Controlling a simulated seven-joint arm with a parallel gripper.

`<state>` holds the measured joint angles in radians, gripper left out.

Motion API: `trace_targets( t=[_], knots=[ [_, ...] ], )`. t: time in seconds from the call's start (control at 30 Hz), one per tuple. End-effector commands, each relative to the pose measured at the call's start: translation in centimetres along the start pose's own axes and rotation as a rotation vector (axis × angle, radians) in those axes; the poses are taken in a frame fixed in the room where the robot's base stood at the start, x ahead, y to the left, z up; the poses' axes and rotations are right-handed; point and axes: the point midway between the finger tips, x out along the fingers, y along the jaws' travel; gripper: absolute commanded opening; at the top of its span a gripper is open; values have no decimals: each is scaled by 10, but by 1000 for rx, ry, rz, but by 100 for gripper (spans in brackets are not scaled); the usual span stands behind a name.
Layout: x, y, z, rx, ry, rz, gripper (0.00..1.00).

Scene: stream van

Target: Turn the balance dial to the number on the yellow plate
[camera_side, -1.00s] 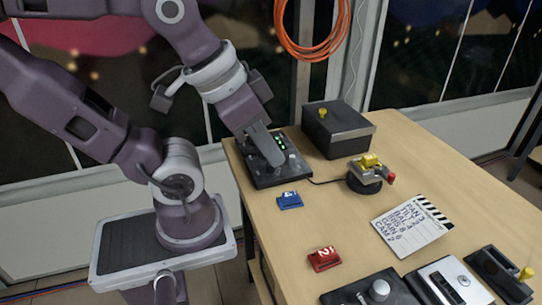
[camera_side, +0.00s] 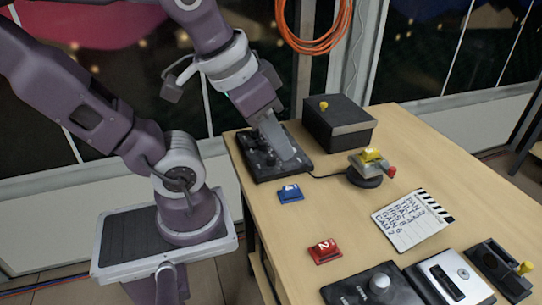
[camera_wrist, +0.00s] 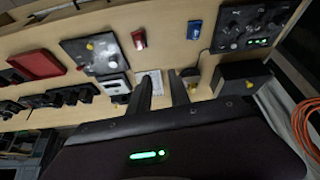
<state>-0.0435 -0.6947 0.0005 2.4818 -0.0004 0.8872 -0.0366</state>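A black panel with several small knobs (camera_side: 265,170) stands at the table's far left corner. It also shows at the upper right of the wrist view (camera_wrist: 232,38), with green displays. I cannot read which knob is the balance dial. My gripper (camera_side: 286,153) is over this panel in the side view, hiding part of it; contact cannot be told. In the wrist view its two fingers (camera_wrist: 162,78) stand apart, with nothing seen between them. A yellow piece (camera_side: 370,155) sits on a small grey device with a round black base; no number on it is legible.
A slate with writing (camera_side: 412,222) lies at the right. A panel with a round pale knob (camera_side: 372,288) stands in front.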

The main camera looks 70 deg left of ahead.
Motion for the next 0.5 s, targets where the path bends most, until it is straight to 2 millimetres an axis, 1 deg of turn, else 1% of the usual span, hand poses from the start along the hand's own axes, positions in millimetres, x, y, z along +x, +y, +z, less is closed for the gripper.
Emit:
trace_targets(
  t=[0.03,0.07,0.1,0.17,0.2,0.23,0.27,0.3,0.4,0.5],
  knots=[
    [10,-10,-12,-99,-39,-29,35],
    [18,-19,-22,-181,-66,-51,41],
    [31,-36,-35,-310,-105,-84,48],
    [55,-67,-51,-526,-164,-139,48],
    [72,-92,-58,-672,-200,-175,48],
    [85,-110,-60,-779,-226,-201,48],
    [98,-130,-61,-882,-248,-226,48],
    [114,-154,-58,-1012,-276,-257,48],
    [147,-204,-42,-1270,-329,-318,48],
    [165,-230,-26,-1416,-355,-352,48]
  ],
)
